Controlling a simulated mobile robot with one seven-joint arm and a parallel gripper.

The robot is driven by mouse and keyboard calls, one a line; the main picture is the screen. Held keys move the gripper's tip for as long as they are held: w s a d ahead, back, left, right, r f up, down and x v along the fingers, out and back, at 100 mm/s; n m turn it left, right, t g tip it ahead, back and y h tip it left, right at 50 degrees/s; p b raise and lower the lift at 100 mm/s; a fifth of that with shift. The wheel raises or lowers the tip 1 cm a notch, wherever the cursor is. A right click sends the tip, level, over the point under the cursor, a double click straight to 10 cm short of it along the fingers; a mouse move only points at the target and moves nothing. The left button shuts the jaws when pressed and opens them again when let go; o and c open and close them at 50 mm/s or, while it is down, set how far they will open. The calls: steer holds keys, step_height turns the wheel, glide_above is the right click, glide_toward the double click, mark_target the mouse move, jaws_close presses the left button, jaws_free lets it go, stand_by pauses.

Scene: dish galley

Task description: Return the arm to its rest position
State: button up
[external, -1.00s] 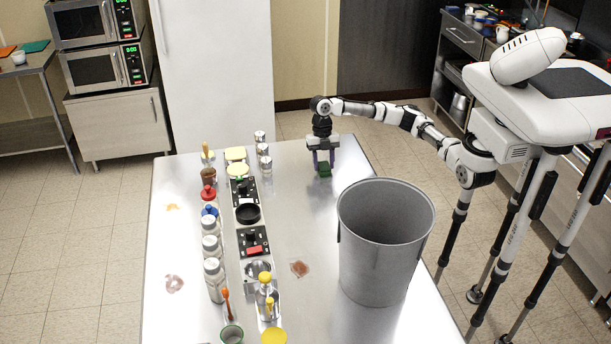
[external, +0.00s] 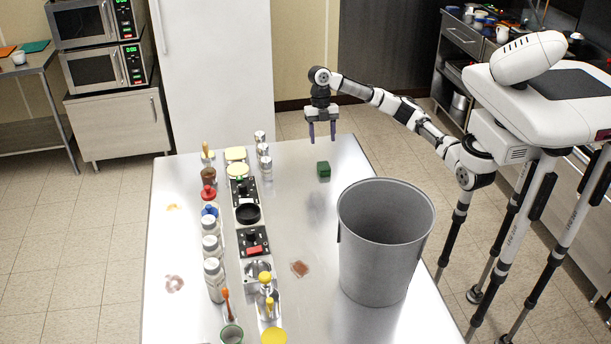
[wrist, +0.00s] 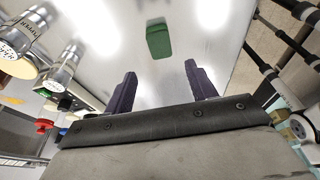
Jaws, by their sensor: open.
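My gripper (external: 322,132) is open and empty, above the far end of the steel table (external: 300,215). Its two purple fingers point down; they also show in the wrist view (wrist: 158,85). A green block (external: 323,169) sits on the table below the gripper, apart from the fingers. In the wrist view the green block (wrist: 159,40) lies beyond the fingertips, with nothing touching it. My arm reaches out from the right over the table's far right part.
A large grey bin (external: 385,240) stands on the table's right side. A row of bottles (external: 213,280), shakers (external: 265,160) and black trays (external: 253,240) runs along the left. A brown stain (external: 299,268) marks the middle. The tabletop around the block is clear.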

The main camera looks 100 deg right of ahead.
steer(key=shift+v, duration=1.05)
